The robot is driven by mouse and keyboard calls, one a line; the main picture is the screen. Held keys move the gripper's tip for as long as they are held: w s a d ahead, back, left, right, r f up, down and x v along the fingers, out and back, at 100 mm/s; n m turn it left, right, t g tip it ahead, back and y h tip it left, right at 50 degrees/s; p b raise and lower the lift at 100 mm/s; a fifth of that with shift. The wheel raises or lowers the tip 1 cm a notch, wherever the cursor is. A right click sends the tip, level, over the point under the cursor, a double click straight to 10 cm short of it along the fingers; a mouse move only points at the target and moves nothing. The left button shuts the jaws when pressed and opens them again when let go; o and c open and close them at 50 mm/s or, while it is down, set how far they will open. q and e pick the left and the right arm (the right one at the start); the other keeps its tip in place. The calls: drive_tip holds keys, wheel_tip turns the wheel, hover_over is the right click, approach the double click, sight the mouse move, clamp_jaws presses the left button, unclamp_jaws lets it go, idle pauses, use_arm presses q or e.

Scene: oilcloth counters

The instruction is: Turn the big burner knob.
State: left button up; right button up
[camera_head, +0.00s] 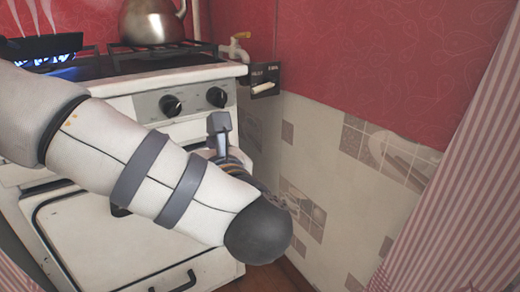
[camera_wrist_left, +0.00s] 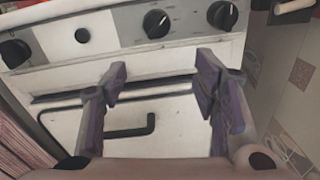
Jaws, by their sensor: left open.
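The white stove's front panel carries black round knobs. In the head view two show, a left knob (camera_head: 171,105) and a right knob (camera_head: 217,97). I cannot tell which is the big burner knob. My left gripper (camera_wrist_left: 162,85) is open and empty, its fingers spread in front of the stove below the middle and right knobs, apart from them. In the head view the gripper (camera_head: 220,138) is partly hidden behind my left forearm. My right gripper is not in view.
Blue flames (camera_head: 45,60) burn at the stove top's left. A metal kettle (camera_head: 150,22) stands at the back. The oven handle (camera_wrist_left: 125,130) lies below the panel. A yellow gas valve (camera_head: 235,48) and tiled wall (camera_head: 340,170) are right of the stove, with a striped curtain (camera_head: 455,190).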

sight(174, 111)
use_arm(q)
drive_tip(key=shift+n+y, duration=0.3)
drive_tip(key=shift+n, duration=0.6)
drive_tip(key=b+x, duration=0.1)
drive_tip(key=x, duration=0.3)
drive_tip(key=r+x, duration=0.1)
drive_tip(key=x, duration=0.3)
drive_tip(key=b+x, duration=0.1)
drive_tip(key=x, duration=0.3)
drive_tip(key=shift+d+r+b, duration=0.1)
drive_tip(key=shift+r+b, duration=0.2)
drive_tip(key=shift+r, duration=0.05)
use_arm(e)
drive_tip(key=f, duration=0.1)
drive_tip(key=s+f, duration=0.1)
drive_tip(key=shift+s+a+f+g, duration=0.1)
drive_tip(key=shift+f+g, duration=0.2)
use_arm(q)
drive_tip(key=shift+c, duration=0.4)
drive_tip(key=c, duration=1.1)
